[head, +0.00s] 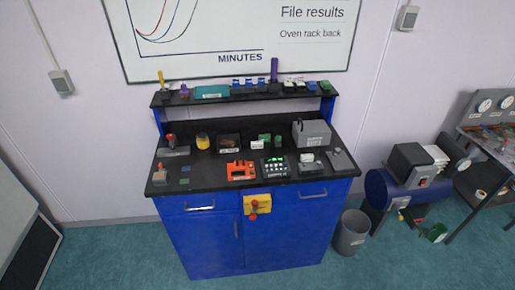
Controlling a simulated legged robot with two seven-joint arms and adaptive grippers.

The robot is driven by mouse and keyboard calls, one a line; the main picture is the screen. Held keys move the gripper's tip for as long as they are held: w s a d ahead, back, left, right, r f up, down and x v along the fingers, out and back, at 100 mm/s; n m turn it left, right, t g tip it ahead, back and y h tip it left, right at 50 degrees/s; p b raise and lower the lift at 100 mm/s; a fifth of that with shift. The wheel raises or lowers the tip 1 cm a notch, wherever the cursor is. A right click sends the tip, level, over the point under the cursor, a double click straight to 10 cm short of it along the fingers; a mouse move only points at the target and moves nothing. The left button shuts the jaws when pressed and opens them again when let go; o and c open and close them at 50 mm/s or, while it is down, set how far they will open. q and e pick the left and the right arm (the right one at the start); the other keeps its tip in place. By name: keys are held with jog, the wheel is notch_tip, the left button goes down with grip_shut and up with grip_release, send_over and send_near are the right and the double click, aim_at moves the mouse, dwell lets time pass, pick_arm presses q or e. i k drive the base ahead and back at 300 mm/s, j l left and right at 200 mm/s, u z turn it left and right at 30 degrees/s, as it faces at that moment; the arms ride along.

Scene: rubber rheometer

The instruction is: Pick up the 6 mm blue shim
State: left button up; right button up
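Neither of my grippers shows in the head view. The blue workbench (233,187) with its black top stands ahead, some way off. Several small blue items (248,83) also stand on the raised shelf, too small to identify.
An orange block (241,171), a dark tray of pale-green pieces (274,167) and a grey machine (311,133) are on the bench. A grey bin (351,233) and a blue compressor (400,190) stand to the right. The floor in front is clear.

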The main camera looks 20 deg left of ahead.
aim_at(236, 82)
jog(key=i+j+u, duration=0.2)
jog(key=j, duration=0.25)
jog(key=i+j+u, duration=0.15)
jog(key=j, duration=0.25)
jog(key=i+j+u, duration=0.2)
jog(key=i+j, duration=0.05)
jog(key=j, duration=0.1)
